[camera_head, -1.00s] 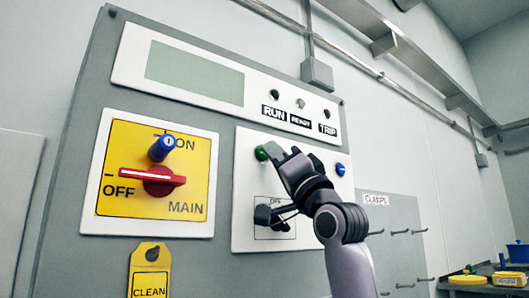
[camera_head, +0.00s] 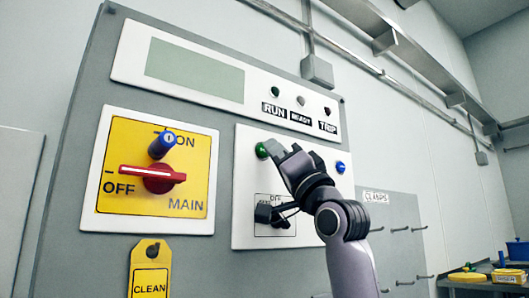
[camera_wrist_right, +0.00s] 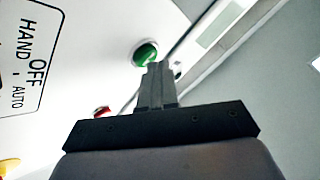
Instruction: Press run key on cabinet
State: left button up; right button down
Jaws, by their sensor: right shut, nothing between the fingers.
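The grey cabinet (camera_head: 75,190) carries a white control plate with a green button (camera_head: 262,150), the likely run key. A RUN label (camera_head: 273,110) sits above, under a dark lamp. My right gripper (camera_head: 276,149) is shut and empty, its fingertips just right of the green button and partly in front of it. In the right wrist view the green button (camera_wrist_right: 146,53) shows just beyond the tips of the shut fingers (camera_wrist_right: 158,68). I cannot tell whether they touch or whether the button is pushed in. My left gripper is not in view.
A selector switch (camera_head: 264,213) marked OFF, HAND and AUTO sits below the gripper. A blue button (camera_head: 340,167) is right of it. The red main switch (camera_head: 152,178) points to OFF, with a blue cylinder above it. The display (camera_head: 195,72) is blank.

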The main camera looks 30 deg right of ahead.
jog(key=shift+s, duration=0.4)
jog(key=shift+s+d+b, duration=0.15)
jog(key=shift+s+b, duration=0.4)
jog(key=shift+s, duration=0.75)
jog(key=shift+s+d+b, duration=0.1)
jog(key=shift+s+b, duration=0.4)
jog(key=shift+s, duration=0.75)
